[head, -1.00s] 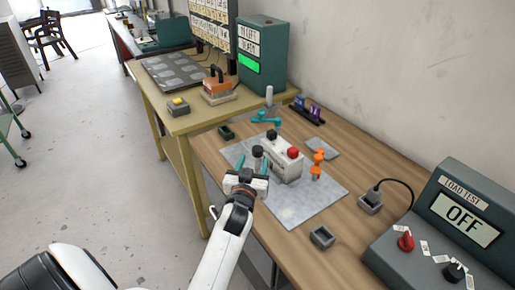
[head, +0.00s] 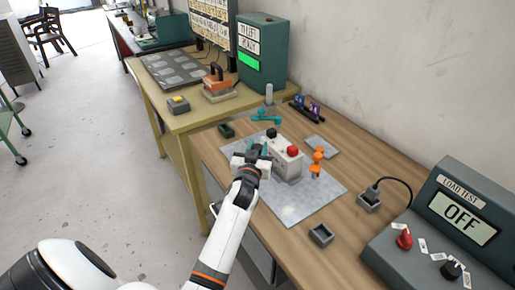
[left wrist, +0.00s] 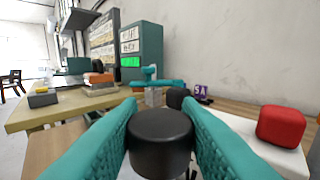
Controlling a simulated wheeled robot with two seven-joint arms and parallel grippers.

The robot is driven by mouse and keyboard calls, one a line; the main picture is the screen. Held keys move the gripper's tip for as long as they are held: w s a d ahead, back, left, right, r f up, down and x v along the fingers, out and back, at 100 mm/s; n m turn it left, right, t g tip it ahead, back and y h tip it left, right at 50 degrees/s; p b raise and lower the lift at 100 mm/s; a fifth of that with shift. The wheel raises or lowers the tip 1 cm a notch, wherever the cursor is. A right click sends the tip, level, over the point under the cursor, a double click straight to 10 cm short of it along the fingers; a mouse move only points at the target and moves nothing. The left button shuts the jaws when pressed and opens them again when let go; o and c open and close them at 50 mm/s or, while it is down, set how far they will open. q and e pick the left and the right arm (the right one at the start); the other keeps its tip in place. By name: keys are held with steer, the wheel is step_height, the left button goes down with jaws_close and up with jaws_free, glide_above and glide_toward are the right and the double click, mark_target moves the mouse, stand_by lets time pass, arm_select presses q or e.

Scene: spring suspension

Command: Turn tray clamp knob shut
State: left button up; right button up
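A white block-shaped fixture (head: 290,165) stands on a grey plate (head: 300,205) on the wooden bench. It carries a red knob (head: 293,151) and a black knob (head: 272,133). My left gripper (head: 258,153) is at the block's near left side. In the left wrist view its teal fingers lie on both sides of a black round knob (left wrist: 160,140), with no gap seen, and appear closed on it. The red knob (left wrist: 281,127) stands to the right there, clear of the fingers. The knob's underside is hidden. My right gripper is not in view.
An orange post (head: 317,163) stands just right of the block, and a teal lever part (head: 265,117) behind it. A small grey open box (head: 321,236) lies in front. The load test console (head: 440,225) reads OFF at the right.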

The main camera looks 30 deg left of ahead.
arm_select(q)
jaws_close()
